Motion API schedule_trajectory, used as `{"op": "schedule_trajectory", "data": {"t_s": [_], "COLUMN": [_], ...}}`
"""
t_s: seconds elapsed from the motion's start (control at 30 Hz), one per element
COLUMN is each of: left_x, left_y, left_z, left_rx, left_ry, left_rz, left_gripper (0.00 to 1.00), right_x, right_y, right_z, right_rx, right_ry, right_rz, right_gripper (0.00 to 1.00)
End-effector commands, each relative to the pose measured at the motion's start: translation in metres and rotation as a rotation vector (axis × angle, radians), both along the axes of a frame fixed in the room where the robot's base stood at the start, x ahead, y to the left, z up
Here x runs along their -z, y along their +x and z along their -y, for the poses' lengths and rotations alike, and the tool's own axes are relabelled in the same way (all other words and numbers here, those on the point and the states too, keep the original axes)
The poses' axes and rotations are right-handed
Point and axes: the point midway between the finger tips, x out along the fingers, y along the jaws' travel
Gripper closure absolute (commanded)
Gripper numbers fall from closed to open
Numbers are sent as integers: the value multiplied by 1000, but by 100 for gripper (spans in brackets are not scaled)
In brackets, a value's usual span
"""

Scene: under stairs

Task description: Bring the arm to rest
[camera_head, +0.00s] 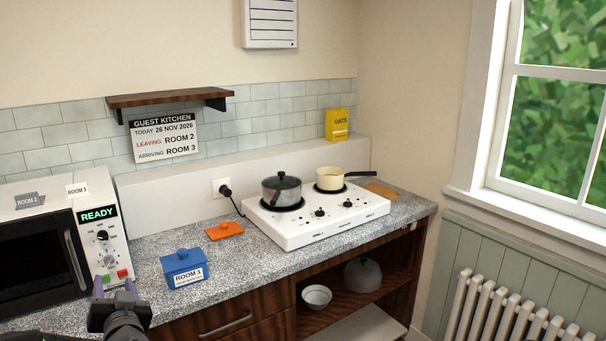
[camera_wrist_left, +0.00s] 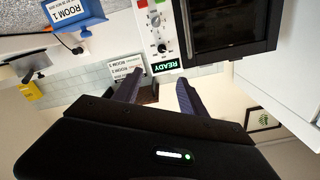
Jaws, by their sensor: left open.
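My left gripper (camera_head: 115,290) shows at the lower left of the head view, in front of the microwave's right end and the counter edge. In the left wrist view its two dark fingers (camera_wrist_left: 158,92) stand apart with nothing between them, so it is open and empty. The wrist view is upside down. It shows the microwave (camera_wrist_left: 222,30) and the blue box marked ROOM 1 (camera_wrist_left: 72,14) beyond the fingers. My right gripper is not in either view.
The counter (camera_head: 225,268) holds the microwave (camera_head: 100,222), blue box (camera_head: 184,268), an orange lid-like item (camera_head: 224,231) and a white hob (camera_head: 318,222) with a dark pot (camera_head: 282,189) and cream pan (camera_head: 330,179). Open shelves below hold a bowl (camera_head: 317,297). A radiator (camera_head: 510,310) stands right.

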Motion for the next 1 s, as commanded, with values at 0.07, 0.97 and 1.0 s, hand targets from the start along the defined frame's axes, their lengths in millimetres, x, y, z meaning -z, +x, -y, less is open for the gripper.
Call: {"op": "schedule_trajectory", "data": {"t_s": [0.07, 0.97, 1.0], "left_x": [6, 338, 357], "left_y": [3, -110, -133], "left_z": [4, 267, 282], "left_rx": [18, 333, 328], "left_ry": [-51, -942, -984], "left_rz": [9, -710, -781], "left_gripper": [51, 51, 51], "right_x": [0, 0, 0], "right_y": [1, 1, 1], "right_z": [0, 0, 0], "right_rx": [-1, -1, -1], "right_ry": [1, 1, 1], "right_rz": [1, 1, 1], "right_gripper": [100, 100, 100]}}
